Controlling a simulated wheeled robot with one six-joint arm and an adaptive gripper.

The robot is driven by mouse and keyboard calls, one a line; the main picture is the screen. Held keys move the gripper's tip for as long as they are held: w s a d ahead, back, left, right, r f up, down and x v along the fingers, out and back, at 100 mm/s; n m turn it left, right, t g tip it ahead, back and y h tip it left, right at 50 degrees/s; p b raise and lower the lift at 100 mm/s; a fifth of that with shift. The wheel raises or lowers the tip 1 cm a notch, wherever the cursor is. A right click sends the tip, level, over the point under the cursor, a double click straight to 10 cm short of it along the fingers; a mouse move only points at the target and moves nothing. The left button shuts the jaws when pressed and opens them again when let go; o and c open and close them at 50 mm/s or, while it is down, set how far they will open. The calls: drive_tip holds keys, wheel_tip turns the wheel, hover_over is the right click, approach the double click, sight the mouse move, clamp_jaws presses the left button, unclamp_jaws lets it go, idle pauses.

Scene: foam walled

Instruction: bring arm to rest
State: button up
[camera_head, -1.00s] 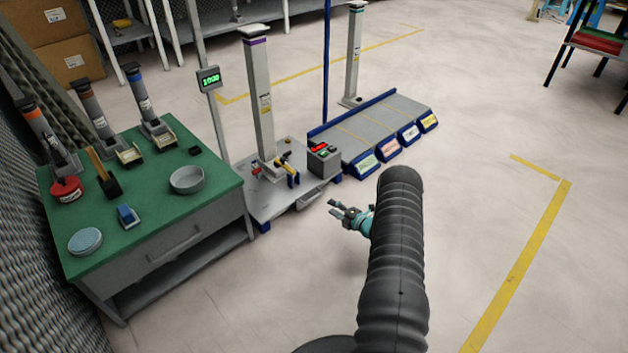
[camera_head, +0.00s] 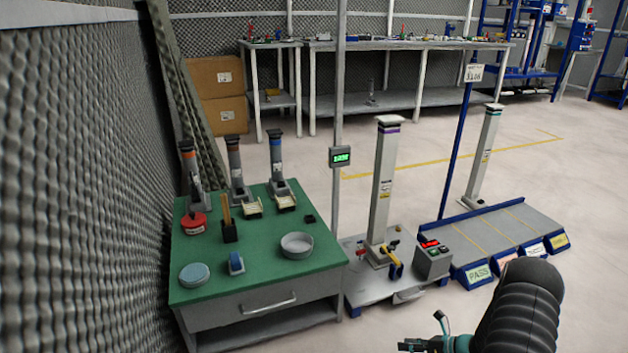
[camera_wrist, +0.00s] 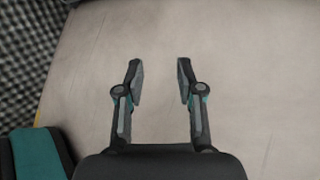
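My gripper (camera_wrist: 158,82) points down at bare floor in the wrist view. Its two fingers stand apart with nothing between them. In the head view my gripper (camera_head: 424,334) shows at the bottom edge, partly cut off. My black sleeved arm (camera_head: 522,310) rises beside it at the lower right. The gripper is in front of the grey test stand base (camera_head: 372,290) and touches nothing that I can see.
A green-topped bench (camera_head: 262,268) with a bowl (camera_head: 297,245), a blue-topped round dish (camera_head: 194,275) and dispensers stands left. A sorting platform (camera_head: 510,233) with labelled blue bins is at right. A foam wall (camera_head: 80,180) borders the left.

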drive_tip(key=s+a+r+n+h+p, duration=0.2)
drive_tip(key=s+r+n, duration=0.8)
drive_tip(key=r, duration=0.8)
drive_tip(key=s+a+r+n+h+p, duration=0.2)
drive_tip(key=s+a+r+n+h, duration=0.3)
drive_tip(key=r, duration=1.3)
drive_tip(key=s+a+r+n+h+p, duration=0.2)
drive_tip(key=s+a+r+n, duration=0.4)
drive_tip(key=s+r+n, duration=0.8)
wheel_tip(320, 180, up, 5)
drive_tip(key=shift+s+a+f+n+h, duration=0.1)
drive_tip(key=shift+s+a+n+h, duration=0.25)
drive_tip(key=shift+n+h, duration=0.4)
